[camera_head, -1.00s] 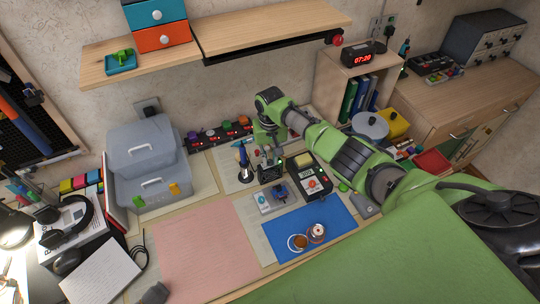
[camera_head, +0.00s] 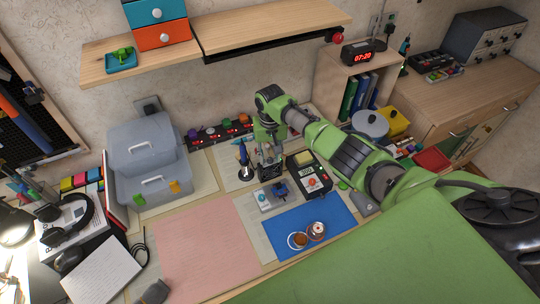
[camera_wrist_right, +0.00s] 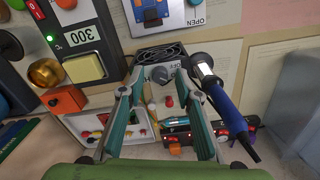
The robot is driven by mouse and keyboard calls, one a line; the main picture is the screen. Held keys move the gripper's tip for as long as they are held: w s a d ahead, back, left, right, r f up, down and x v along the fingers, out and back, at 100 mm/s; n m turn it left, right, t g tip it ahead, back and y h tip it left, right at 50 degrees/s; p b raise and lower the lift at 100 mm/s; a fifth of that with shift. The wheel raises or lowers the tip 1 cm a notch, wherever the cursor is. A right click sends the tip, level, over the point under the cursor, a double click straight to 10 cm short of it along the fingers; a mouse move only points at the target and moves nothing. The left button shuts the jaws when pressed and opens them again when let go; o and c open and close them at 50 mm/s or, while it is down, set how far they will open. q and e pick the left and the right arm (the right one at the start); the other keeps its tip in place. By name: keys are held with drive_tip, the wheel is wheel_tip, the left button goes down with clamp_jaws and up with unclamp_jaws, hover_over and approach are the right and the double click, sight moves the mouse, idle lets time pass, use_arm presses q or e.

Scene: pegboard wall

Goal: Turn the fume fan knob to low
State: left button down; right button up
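My right gripper (camera_wrist_right: 158,82) points down at the unit. Its two fingers are apart, one on each side of the knob in the picture. I cannot tell whether they touch it. My left gripper is not in view.
A soldering iron with a blue handle (camera_wrist_right: 228,112) stands close beside the right finger. A station reading 300 (camera_wrist_right: 85,45) is on the other side. A blue device (camera_wrist_right: 152,14) lies nearby. The pink mat (camera_head: 205,245) is clear.

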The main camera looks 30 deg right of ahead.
sight(270, 159)
wheel_tip(270, 159, up, 12)
idle(0.5)
idle(0.4)
